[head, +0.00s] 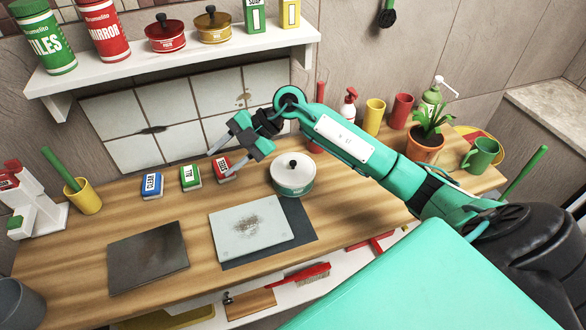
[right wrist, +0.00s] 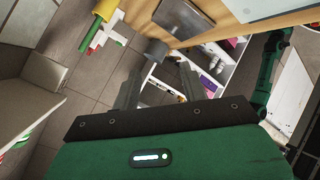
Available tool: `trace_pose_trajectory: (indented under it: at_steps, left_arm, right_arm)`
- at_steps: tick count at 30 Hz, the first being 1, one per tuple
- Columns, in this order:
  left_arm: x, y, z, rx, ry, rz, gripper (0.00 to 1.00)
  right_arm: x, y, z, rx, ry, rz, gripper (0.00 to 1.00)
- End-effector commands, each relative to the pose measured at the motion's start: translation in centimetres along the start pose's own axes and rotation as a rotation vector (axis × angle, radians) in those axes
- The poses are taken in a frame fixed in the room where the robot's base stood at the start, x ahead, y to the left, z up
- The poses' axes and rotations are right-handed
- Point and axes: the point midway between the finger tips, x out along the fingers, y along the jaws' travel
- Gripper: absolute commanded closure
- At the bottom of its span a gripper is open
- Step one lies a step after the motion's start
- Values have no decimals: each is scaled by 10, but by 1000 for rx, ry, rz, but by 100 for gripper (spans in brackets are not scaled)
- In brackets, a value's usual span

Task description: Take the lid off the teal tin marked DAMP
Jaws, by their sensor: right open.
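My left gripper is not in view.
A red block (head: 222,168), green block (head: 190,177) and blue block (head: 152,186) stand near my right gripper. A stained pale tile (head: 250,230) lies in front of the tin. A plant pot (head: 425,149) stands to the right. The shelf (head: 180,58) holds red and brown pots.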

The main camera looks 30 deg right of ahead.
Motion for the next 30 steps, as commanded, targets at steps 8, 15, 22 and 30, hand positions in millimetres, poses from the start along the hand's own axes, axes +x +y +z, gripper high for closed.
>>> trace_pose_trajectory:
  at_steps: [8,15,22,30]
  left_arm:
    - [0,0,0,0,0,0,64]
    - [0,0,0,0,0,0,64]
    - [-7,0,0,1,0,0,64]
    - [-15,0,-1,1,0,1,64]
  right_arm:
    - [-106,-25,87,263,-493,-394,56]
    - [-164,-34,107,426,-708,-503,56]
    - [-148,-56,124,444,-723,-518,56]
    - [-119,-81,147,441,-722,-515,56]
